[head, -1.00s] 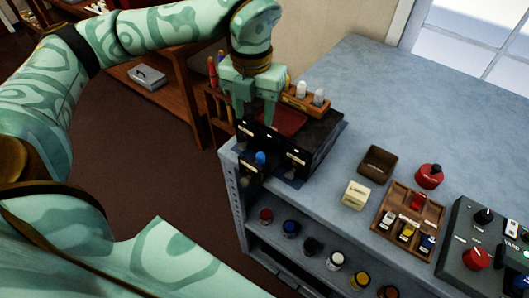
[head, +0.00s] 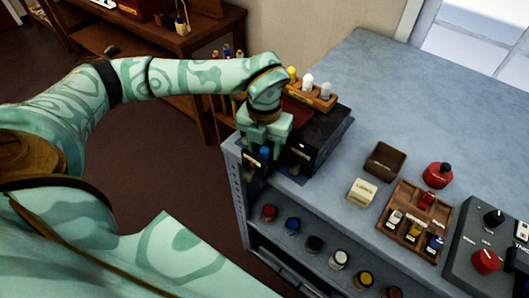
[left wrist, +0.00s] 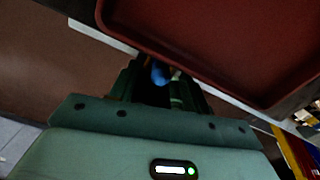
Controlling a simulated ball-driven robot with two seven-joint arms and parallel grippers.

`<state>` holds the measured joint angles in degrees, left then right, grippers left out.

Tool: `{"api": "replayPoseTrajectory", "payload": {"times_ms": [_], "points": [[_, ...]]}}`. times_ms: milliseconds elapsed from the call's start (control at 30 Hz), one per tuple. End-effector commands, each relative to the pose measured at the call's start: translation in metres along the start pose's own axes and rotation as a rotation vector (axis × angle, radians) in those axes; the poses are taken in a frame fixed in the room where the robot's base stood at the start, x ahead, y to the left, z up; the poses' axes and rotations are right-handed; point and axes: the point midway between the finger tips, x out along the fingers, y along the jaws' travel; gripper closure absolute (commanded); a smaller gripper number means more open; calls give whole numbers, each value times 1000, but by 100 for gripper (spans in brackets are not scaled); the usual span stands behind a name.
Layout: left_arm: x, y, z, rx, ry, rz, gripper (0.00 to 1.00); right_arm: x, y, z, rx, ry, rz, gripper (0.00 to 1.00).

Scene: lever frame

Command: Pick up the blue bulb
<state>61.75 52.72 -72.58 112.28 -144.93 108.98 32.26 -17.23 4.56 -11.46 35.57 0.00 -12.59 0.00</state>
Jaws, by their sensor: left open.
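The blue bulb (head: 265,153) stands at the front left of the dark box (head: 323,137), by the left end of the blue-grey counter. Only its rounded blue top shows clearly; its lower part is hard to make out. My left gripper (head: 264,149) is open and points down over the bulb, with a finger on each side of it in the head view. In the left wrist view the blue bulb (left wrist: 159,72) shows between the fingers (left wrist: 156,88), partly hidden. I cannot tell whether the fingers touch it. My right gripper is not in view.
A wooden rack (head: 313,95) with yellow, white and grey bulbs stands behind the dark box. A red tray surface (left wrist: 215,40) lies close to the gripper. A brown bin (head: 385,160), a cream box (head: 361,192) and a switch panel (head: 485,240) stand to the right.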

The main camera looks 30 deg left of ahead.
Motion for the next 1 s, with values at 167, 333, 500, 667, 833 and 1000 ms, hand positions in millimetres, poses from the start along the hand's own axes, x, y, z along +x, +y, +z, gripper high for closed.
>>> {"api": "replayPoseTrajectory", "payload": {"times_ms": [167,333,500,667,833,1000], "points": [[-1,0,0,0,0,0,80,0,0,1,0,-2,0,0],[-1,0,0,1,0,0,100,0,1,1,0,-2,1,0],[-1,0,0,1,-1,-1,100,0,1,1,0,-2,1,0],[-19,0,1,1,-5,-1,100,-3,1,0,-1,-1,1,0],[-58,0,1,0,-6,-1,100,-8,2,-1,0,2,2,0],[-92,0,1,-1,-5,-1,100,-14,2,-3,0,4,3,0]]}}
